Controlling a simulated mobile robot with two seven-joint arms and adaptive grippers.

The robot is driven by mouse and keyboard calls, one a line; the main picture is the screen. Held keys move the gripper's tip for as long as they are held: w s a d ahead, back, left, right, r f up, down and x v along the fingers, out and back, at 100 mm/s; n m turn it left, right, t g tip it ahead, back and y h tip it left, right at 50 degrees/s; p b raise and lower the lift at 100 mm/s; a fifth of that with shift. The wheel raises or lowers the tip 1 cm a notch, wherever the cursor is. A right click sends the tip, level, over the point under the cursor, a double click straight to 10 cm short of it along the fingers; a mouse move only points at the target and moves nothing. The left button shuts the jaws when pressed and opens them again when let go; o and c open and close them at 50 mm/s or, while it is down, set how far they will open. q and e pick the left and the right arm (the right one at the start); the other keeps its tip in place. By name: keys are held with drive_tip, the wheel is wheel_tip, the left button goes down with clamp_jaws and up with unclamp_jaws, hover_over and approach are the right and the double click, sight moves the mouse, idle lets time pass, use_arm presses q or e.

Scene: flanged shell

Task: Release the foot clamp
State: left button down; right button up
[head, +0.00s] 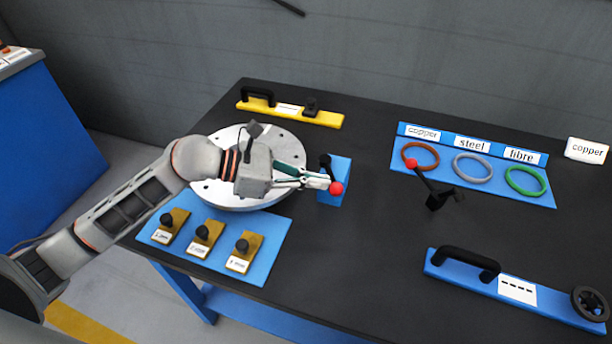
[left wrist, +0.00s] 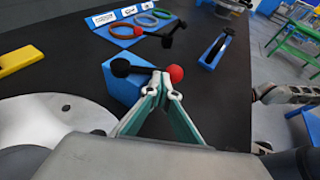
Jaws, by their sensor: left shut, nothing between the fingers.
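A blue block (head: 334,190) with a black lever and a red ball knob (head: 337,188) stands against the right edge of the round grey flanged disc (head: 232,137); I take it for the foot clamp. My left gripper (head: 328,184) reaches over the disc, its fingertips at the knob. In the left wrist view the fingertips (left wrist: 165,78) are together just left of the red knob (left wrist: 175,73), with nothing between them. The black lever arm (left wrist: 125,68) lies over the blue block (left wrist: 122,88). Whether the fingers touch the knob I cannot tell. My right gripper does not show.
Another black lever with a red knob (head: 411,163) stands to the right, before a blue board (head: 545,198) with three rings. A yellow bar (head: 325,119) lies behind the disc, a blue handled bar (head: 550,301) front right. A blue mat (head: 270,240) holds three knobbed pieces.

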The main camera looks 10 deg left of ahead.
sight(334, 179)
use_arm(q)
drive_tip(key=d, duration=0.2)
drive_tip(key=shift+w+d+p, duration=0.1)
drive_tip(key=shift+d+p, duration=0.25)
drive_tip(key=shift+p, duration=0.05)
drive_tip(key=shift+d, duration=0.1)
idle(0.6)
